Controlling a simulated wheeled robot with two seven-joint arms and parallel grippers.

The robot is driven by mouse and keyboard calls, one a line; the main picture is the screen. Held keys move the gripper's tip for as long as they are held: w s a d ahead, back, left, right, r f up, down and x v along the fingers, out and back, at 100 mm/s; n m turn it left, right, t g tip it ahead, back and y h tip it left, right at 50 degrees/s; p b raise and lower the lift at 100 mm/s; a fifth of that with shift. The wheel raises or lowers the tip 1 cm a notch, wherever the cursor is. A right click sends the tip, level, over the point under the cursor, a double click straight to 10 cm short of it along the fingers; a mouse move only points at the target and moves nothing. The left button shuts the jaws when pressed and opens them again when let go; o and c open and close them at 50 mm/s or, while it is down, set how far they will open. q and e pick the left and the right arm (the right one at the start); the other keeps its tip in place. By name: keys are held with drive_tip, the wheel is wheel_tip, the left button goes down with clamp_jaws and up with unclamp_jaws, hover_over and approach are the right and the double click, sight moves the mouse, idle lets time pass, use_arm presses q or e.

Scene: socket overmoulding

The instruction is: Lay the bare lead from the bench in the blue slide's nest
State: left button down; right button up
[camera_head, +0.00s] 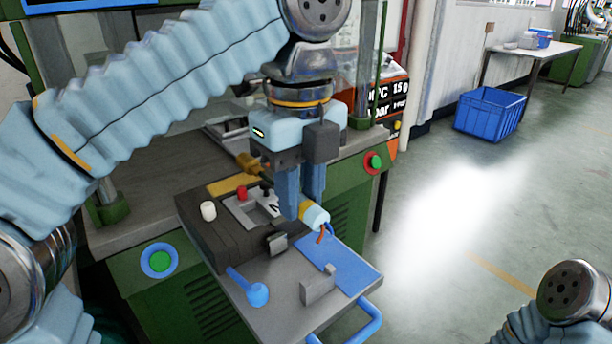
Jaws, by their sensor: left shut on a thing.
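My left gripper (302,208) points down over the front of the machine, its fingers shut on a lead. The lead (315,217) shows as a short cream and pale-blue cylinder with a thin orange-brown wire at its lower end; the fingers hide part of it. A slide plate (285,318) with a blue handle (366,324) juts out of the machine. On it sits a dark mould block (222,250) with a grey nest insert (243,213), just left of the fingers. Whether the lead touches the block cannot be told. My right gripper is out of view.
A blue knobbed lever (257,293), a blue pad (343,266) and a small grey upright bracket (318,287) are on the plate. White (208,211) and red (242,192) pegs stand by the nest. A blue crate (489,113) is on the floor, far right.

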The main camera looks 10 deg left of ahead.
use_arm(q)
drive_tip(key=shift+f, duration=0.1)
drive_tip(key=b, duration=0.5)
hover_over(301, 277)
drive_tip(key=shift+f, duration=3)
drive_tip(key=shift+f+b, duration=0.7)
drive_tip(key=shift+f, duration=0.4)
drive_tip(key=c, duration=0.8)
unclamp_jaws()
wheel_tip(301, 277, up, 7)
drive_tip(key=p, duration=0.3)
drive_tip(key=shift+f+p, duration=0.2)
drive_tip(key=shift+p, duration=0.15)
drive_tip(key=shift+r+p, duration=0.5)
